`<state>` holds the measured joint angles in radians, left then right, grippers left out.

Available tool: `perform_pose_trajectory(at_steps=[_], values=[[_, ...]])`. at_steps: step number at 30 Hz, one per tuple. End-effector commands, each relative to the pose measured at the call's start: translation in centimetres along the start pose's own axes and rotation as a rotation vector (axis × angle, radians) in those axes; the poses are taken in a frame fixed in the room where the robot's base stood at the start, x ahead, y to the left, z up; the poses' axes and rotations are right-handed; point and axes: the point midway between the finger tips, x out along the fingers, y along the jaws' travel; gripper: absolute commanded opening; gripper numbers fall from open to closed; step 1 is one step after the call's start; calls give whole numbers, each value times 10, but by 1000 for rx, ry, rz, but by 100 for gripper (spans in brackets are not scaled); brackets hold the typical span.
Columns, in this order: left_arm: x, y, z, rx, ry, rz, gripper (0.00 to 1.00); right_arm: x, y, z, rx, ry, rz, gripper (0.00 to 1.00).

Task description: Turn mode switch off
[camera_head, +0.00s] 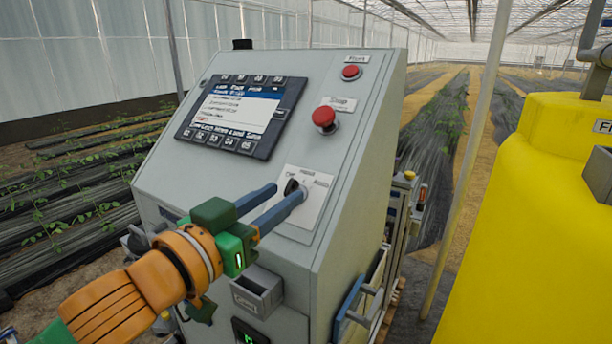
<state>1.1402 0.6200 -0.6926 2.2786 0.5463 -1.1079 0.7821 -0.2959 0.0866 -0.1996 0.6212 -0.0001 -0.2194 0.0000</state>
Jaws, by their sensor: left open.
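The mode switch (291,187) is a small black rotary knob on a white label plate (311,212) low on the sloped face of the grey control cabinet. The plate carries printed positions, the left one apparently "Off" and the right one apparently "Auto". The exact knob setting is too small to tell. My left gripper (287,192) comes in from the lower left, its two blue-grey fingers apart, with the tips close by the knob. I cannot tell whether they touch it. Nothing is visible between the fingers further back. My right gripper is not in view.
The cabinet (290,80) also carries a screen panel (240,112), a red mushroom stop button (325,117) and a smaller red button (351,72). A grey box (258,291) juts out below the fingers.

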Motion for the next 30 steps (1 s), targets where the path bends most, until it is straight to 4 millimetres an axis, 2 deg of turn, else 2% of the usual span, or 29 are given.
perform_pose_trajectory(at_steps=[3, 7, 10, 16, 17, 21, 30], values=[[26, 0, -4, -4, -4, 0, 41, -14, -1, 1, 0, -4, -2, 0], [46, 0, -3, -3, -3, -1, 41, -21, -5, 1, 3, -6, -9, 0], [52, 0, -1, -1, -1, 0, 41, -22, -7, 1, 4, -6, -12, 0], [53, 0, 0, 0, -1, -1, 41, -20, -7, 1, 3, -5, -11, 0], [53, 0, 0, 0, -1, -1, 36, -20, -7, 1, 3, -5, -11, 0], [53, 0, 0, 0, -1, -1, 0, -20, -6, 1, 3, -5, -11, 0], [53, 0, 0, -5, 0, -5, 0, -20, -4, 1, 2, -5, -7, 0]])
